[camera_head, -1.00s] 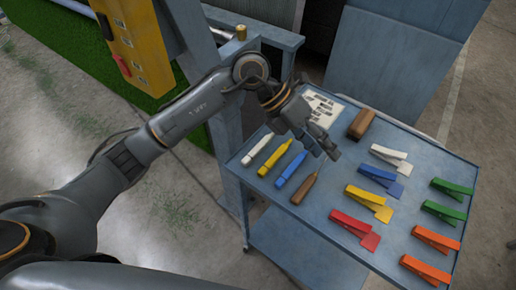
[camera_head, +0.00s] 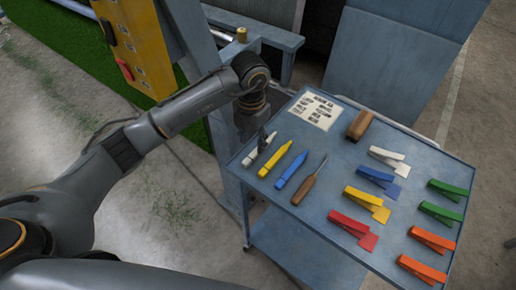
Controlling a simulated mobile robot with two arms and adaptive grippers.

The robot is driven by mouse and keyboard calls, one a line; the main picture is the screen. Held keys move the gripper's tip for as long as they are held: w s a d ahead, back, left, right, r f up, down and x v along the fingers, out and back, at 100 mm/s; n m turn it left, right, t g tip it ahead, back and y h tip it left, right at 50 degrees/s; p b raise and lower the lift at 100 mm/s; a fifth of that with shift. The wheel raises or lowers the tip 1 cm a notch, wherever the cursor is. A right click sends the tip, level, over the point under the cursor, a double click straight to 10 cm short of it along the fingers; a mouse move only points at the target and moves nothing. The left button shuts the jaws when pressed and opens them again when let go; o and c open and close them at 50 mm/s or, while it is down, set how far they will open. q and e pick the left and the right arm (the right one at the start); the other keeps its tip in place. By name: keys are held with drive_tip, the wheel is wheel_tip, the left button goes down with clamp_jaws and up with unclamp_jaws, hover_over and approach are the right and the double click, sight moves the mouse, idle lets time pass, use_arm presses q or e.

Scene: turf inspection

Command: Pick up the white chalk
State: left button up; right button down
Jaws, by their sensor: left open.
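The white chalk (camera_head: 252,156) lies at the left end of the blue-grey cart top (camera_head: 325,221), left of a yellow stick (camera_head: 275,159) and a blue stick (camera_head: 291,170). My left gripper (camera_head: 262,143) points down at the white chalk, its fingers over the chalk's upper part and hiding some of it. The gripper is open. I cannot tell whether the fingers touch the chalk. My right gripper is not in view.
A wooden-handled tool (camera_head: 309,182), a brown block (camera_head: 359,125) and a printed card (camera_head: 315,110) lie on the cart. Several coloured clips (camera_head: 363,203) fill its right side. A yellow control box (camera_head: 137,45) stands upper left.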

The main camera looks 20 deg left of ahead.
sight(254, 153)
use_arm(q)
drive_tip(key=f+p, duration=0.1)
drive_tip(key=f, duration=0.1)
drive_tip(key=f+p, duration=0.1)
drive_tip(key=f, duration=0.1)
drive_tip(key=shift+w+d+f, duration=0.1)
drive_tip(key=shift+w+d, duration=0.1)
drive_tip(key=shift+f, duration=0.55)
clamp_jaws()
